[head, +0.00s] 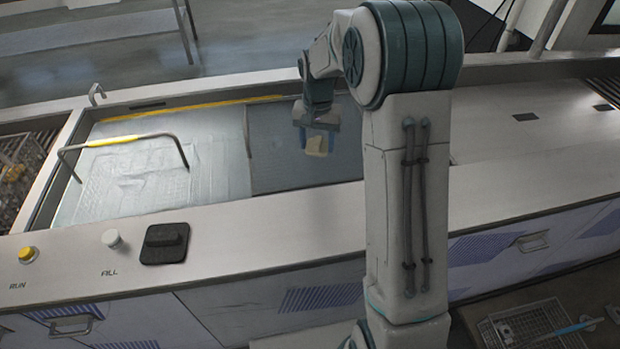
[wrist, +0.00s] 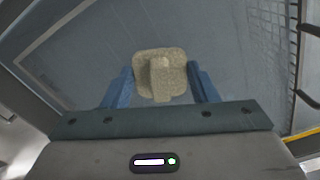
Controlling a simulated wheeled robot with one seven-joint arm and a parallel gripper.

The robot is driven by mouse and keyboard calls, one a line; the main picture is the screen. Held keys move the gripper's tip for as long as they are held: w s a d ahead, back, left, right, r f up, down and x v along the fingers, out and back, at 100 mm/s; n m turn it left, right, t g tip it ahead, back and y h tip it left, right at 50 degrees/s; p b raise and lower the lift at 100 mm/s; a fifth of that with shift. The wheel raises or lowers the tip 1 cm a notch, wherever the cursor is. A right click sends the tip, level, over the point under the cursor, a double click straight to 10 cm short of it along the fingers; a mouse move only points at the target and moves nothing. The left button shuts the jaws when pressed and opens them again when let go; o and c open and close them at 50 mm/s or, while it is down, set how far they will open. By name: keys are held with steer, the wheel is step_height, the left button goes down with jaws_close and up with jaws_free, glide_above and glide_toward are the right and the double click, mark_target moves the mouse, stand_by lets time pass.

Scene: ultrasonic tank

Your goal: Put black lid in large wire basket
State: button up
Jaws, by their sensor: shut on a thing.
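The black lid (head: 165,243), a square piece with a raised grip, lies on the counter's front ledge beside the white knob. My gripper (head: 318,138) is over the right part of the tank, away from the black lid. It is shut on a beige block (head: 317,146) with a raised grip. In the wrist view the beige block (wrist: 160,76) sits between the blue fingers. A wire basket in the left part of the tank has a tall handle (head: 183,153) with a yellow grip; its mesh is faint under the water and also shows in the wrist view (wrist: 272,45).
A yellow RUN knob (head: 27,254) and a white FILL knob (head: 112,238) stand on the ledge. Another wire basket (head: 22,160) is at the far left. A small wire basket (head: 525,325) is at the lower right. The counter right of the tank (head: 530,140) is mostly clear.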

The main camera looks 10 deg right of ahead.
step_height(320, 180, down, 15)
steer(key=shift+f+b, duration=0.1)
steer(key=shift+b, duration=1)
steer(key=shift+f, duration=0.15)
steer(key=o, duration=1.2)
